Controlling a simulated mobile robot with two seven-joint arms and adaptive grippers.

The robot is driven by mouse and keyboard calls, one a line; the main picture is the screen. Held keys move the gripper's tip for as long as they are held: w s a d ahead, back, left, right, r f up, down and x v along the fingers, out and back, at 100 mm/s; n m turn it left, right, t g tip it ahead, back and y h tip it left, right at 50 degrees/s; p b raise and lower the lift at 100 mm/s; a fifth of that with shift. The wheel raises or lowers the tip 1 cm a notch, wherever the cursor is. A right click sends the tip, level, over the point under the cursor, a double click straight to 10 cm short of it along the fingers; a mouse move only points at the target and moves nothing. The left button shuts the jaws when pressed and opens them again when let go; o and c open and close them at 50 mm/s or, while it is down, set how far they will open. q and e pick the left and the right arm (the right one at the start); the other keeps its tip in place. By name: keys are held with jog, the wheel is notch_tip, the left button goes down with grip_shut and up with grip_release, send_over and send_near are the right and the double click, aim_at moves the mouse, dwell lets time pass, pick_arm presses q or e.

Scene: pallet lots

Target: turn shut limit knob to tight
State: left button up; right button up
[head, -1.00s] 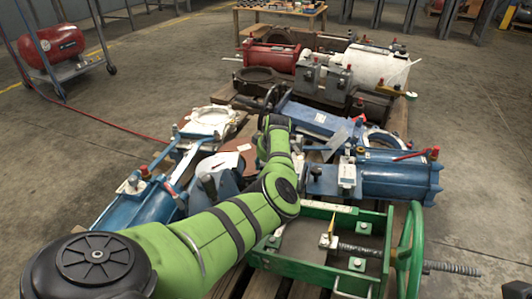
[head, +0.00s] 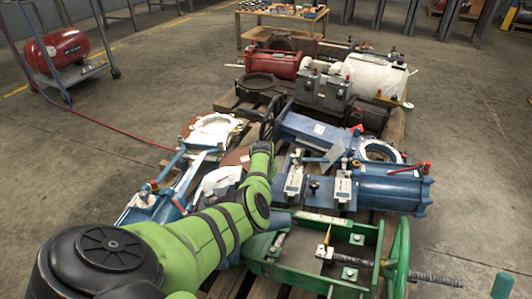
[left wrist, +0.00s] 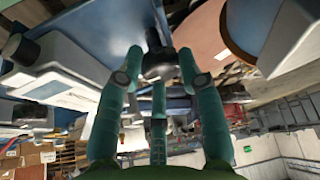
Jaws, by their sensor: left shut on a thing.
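In the left wrist view, my left gripper (left wrist: 158,75) has its teal fingers closed around a dark round knob (left wrist: 156,60). The knob stands out from a blue body (left wrist: 95,40), and part of it is hidden by the fingers. In the head view my green left arm reaches over the blue valves and hides this gripper and the held knob. No tight marking can be read. A green stub that looks like the tip of my right gripper (head: 503,286) shows at the bottom right edge; its jaws cannot be made out.
A blue cylinder actuator (head: 390,188) with white plates lies right of my arm. A green frame with a handwheel (head: 398,258) and threaded rod stands in front. A red cylinder (head: 272,65) and a white one (head: 375,75) lie behind.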

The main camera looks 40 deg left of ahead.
pick_arm(q)
jog(key=shift+w+a+r, duration=0.1)
jog(key=shift+a+r, duration=0.2)
jog(key=shift+a, duration=0.15)
jog(key=o, duration=1.1)
jog(key=shift+d+f, duration=0.1)
jog(key=shift+f, duration=0.05)
jog(key=shift+d, duration=0.15)
jog(key=shift+v, duration=6)
